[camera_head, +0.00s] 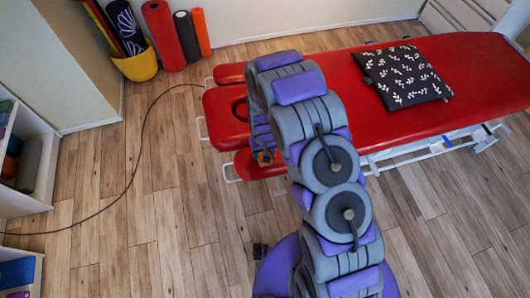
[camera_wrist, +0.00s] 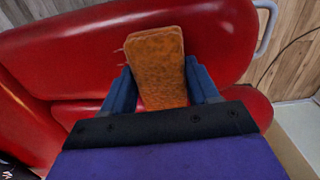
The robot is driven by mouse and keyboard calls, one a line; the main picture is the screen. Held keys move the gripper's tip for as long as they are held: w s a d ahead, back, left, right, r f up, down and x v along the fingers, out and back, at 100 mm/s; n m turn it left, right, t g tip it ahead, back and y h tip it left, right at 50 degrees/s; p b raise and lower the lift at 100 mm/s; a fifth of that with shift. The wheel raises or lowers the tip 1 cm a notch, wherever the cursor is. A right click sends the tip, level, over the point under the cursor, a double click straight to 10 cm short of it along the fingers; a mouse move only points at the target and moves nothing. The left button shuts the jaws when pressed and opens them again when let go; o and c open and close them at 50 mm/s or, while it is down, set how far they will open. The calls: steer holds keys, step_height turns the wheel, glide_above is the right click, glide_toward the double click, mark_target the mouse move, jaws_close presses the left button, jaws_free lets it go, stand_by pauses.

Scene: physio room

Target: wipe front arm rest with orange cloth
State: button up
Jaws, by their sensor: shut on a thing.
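The orange cloth (camera_wrist: 157,58) is a fuzzy, brownish-orange slab held between the two blue fingers of my gripper (camera_wrist: 160,82). It sticks out past the fingertips over a red padded surface. This upper red pad (camera_wrist: 220,35) appears to be the front arm rest. I cannot tell if the cloth touches it. A few small pale marks show just left of the cloth. In the head view, the front arm rest (camera_head: 247,168) lies on the near side of the red table's head end. My arm partly hides it, and my gripper (camera_head: 264,152) is low over its right part.
The red treatment table (camera_head: 470,65) carries a black leaf-patterned cushion (camera_head: 403,75). A head piece with a face hole (camera_head: 225,112) adjoins the arm rest. A metal handle (camera_head: 231,173) juts out left. A cable (camera_head: 140,130) crosses the otherwise clear floor. A yellow basket (camera_head: 138,65) stands far left.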

mark_target(269, 152)
steer(key=shift+a+r, duration=0.15)
steer(key=shift+r, duration=0.1)
steer(key=d+r, duration=0.1)
steer(key=r, duration=0.1)
steer(key=d+r+p, duration=0.1)
steer(key=shift+d+r, duration=0.3)
steer(key=shift+r, duration=0.45)
steer(key=shift+a+r+p, duration=0.5)
steer(key=shift+a+r, duration=0.7)
steer(key=shift+a, duration=0.05)
steer(key=shift+d+r, duration=0.1)
steer(key=shift+d, duration=0.95)
